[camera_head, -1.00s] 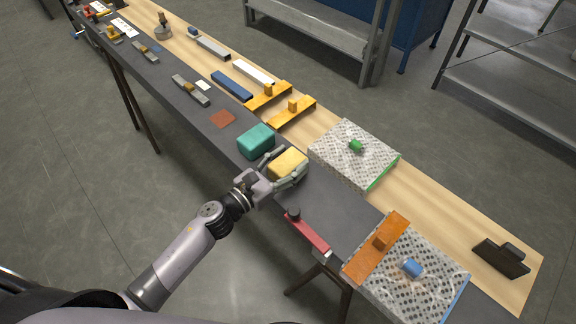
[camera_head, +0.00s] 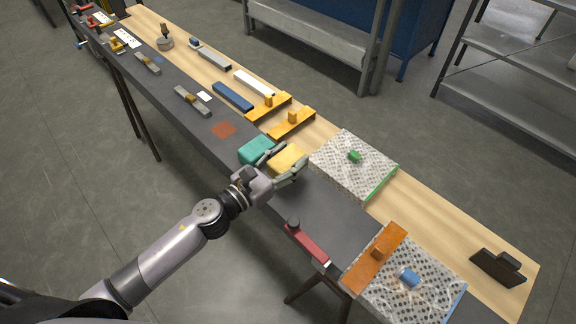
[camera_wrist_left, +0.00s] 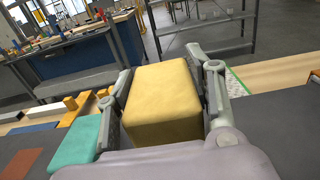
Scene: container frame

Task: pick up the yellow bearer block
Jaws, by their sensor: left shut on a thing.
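The yellow bearer block (camera_head: 288,158) is between the fingers of my left gripper (camera_head: 281,166). In the left wrist view the yellow block (camera_wrist_left: 163,95) fills the middle, with a finger against each side, and my left gripper (camera_wrist_left: 163,98) is shut on it. In the head view the gripper partly hides the block. I cannot tell clearly whether the block is clear of the dark mat. My right gripper is not in view.
A perforated panel with a green edge (camera_head: 372,188) lies right of the block. A red-handled tool (camera_head: 308,245) and an orange bracket (camera_head: 388,243) are nearer. Yellow brackets (camera_head: 298,124) and a blue bar (camera_head: 232,96) lie beyond. Dark mat (camera_head: 338,213) between is bare.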

